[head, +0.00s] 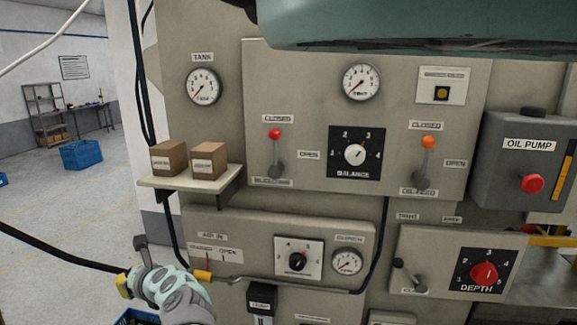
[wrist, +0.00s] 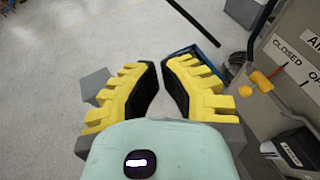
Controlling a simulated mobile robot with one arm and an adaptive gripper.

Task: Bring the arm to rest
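My gripper (wrist: 160,66) shows in the wrist view with two yellow-and-black fingers. They stand apart with bare floor showing between them, and they hold nothing. In the head view my gripper and pale green wrist (head: 172,291) are at the lower left, in front of the machine panel (head: 262,226). The fingers are mostly hidden there. The wrist view shows the panel's side at the right, apart from the fingers.
A yellow valve handle (head: 203,277) sits close right of my wrist. A shelf (head: 192,185) with two small boxes is above it. A blue bin (head: 128,318) is partly visible below. Open floor (head: 60,245) lies left. A dark cable (head: 60,248) runs toward my wrist.

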